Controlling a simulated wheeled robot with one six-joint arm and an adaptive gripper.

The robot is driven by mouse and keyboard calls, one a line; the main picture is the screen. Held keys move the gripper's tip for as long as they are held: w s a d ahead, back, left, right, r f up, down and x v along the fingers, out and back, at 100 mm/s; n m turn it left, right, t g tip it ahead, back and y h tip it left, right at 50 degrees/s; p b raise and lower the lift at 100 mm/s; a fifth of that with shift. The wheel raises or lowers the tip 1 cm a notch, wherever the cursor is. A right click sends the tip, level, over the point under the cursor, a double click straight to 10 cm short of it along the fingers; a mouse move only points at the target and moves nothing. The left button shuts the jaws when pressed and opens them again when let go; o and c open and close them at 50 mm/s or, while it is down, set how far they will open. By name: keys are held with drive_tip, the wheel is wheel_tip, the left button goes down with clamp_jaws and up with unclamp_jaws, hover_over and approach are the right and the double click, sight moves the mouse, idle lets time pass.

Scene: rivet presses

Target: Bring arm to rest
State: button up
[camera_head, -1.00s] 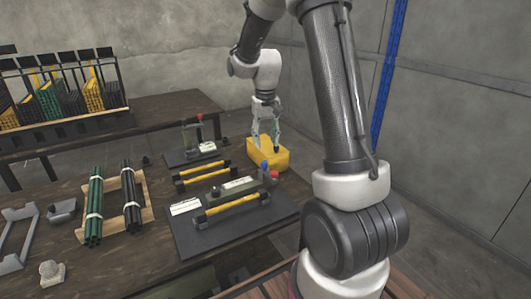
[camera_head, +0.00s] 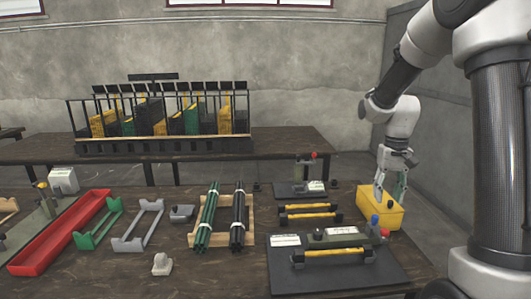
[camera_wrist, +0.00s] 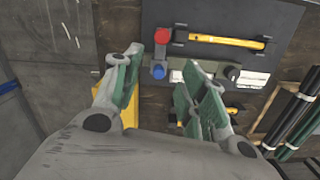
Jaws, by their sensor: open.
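My gripper (camera_head: 391,187) is at the right end of the table, pointing down over a yellow box (camera_head: 381,213). In the wrist view my gripper (camera_wrist: 178,78) has its two green-padded fingers spread, with nothing between them. The yellow box shows only partly there, behind the left finger (camera_wrist: 130,112). In the head view the fingertips overlap the box; I cannot tell whether they touch it. My arm comes down from the upper right.
A dark press plate (camera_head: 395,280) with a yellow-handled bar and red and blue knobs lies close by. Green and black rods (camera_head: 221,215) rest on a wooden stand. A red tray (camera_head: 62,232) lies left. A rack of coloured panels (camera_head: 165,147) stands behind.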

drive_tip(key=s+a+r+t, duration=0.1)
drive_tip(key=s+r, duration=0.3)
drive_tip(key=s, duration=0.3)
drive_tip(key=s+a+r+n+t, duration=0.1)
drive_tip(key=s+r, duration=0.3)
drive_tip(key=s, duration=0.4)
drive_tip(key=s+a+r+n+t, duration=0.1)
drive_tip(key=s+a+r+t, duration=0.1)
drive_tip(key=s+r, duration=0.3)
drive_tip(key=s+t, duration=0.1)
drive_tip(key=s, duration=0.2)
drive_tip(key=shift+s+a, duration=0.15)
idle(0.6)
